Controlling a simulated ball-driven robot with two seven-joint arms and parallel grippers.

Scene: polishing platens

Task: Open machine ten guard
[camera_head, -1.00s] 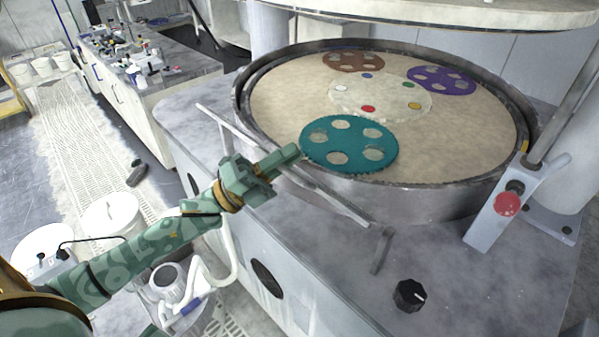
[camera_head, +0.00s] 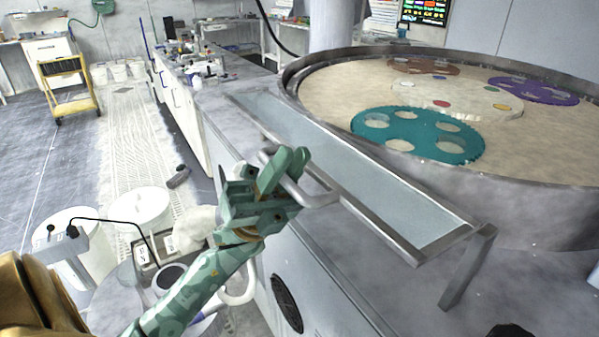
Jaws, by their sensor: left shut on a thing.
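The machine guard (camera_head: 432,228) is a clear panel in a grey metal frame along the near side of the round polishing machine (camera_head: 540,212). It shows its broad face, leaning down and outward from the platen rim. A bar handle (camera_head: 322,199) stands out from its near long edge. My left gripper (camera_head: 290,166) is shut on the handle, with its green fingers around the bar. The fingers hide part of the handle. A support bracket (camera_head: 462,275) shows at the guard's right end. My right gripper is not in view.
The platen (camera_head: 330,105) carries a teal carrier disc (camera_head: 415,118), a purple one (camera_head: 530,90) and a brown one (camera_head: 420,66). White buckets (camera_head: 140,208) stand on the floor at left. A yellow cart (camera_head: 68,88) stands farther back.

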